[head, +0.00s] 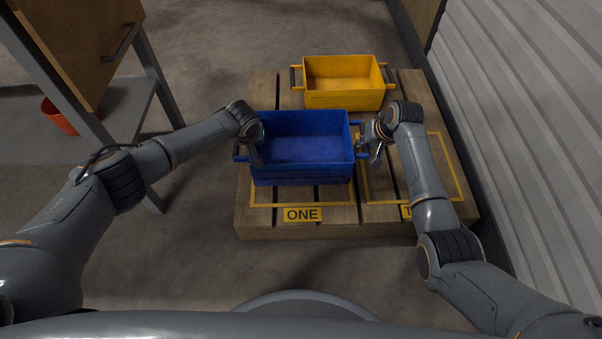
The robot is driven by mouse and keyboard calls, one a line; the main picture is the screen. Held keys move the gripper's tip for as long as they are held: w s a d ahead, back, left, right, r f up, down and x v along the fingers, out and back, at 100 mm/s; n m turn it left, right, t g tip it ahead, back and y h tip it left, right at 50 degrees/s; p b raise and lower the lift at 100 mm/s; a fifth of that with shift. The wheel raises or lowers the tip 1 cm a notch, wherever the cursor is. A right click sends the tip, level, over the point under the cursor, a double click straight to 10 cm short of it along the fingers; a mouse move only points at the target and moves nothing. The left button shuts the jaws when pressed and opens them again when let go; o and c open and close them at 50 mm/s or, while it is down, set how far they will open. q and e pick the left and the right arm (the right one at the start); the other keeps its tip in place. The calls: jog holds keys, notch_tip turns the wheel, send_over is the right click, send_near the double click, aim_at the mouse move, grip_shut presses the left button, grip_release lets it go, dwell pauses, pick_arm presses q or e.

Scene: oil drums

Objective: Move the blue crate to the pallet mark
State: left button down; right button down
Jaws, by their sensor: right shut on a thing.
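The blue crate (303,173) is upright and empty, at the front left of the wooden pallet (330,231). It is over the yellow outline labelled ONE (302,214); I cannot tell if it rests on the boards or hangs just above them. My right gripper (375,150) is shut on the crate's right handle. My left gripper (255,150) is at the crate's left handle, with a finger in front of the left wall; its jaw gap is hidden. A second yellow outline (460,182) lies to the right, its label partly hidden by my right arm.
A yellow crate (343,100) stands behind the blue one on the pallet. A grey metal bench (157,75) with a wooden cabinet (75,35) and an orange-red container (58,117) is at left. A corrugated wall (530,110) borders the right side. Floor behind the pallet is clear.

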pick_arm(q)
jog(key=shift+a, duration=0.1)
jog(key=shift+f, duration=0.2)
pick_arm(e)
jog(key=shift+f, duration=0.2)
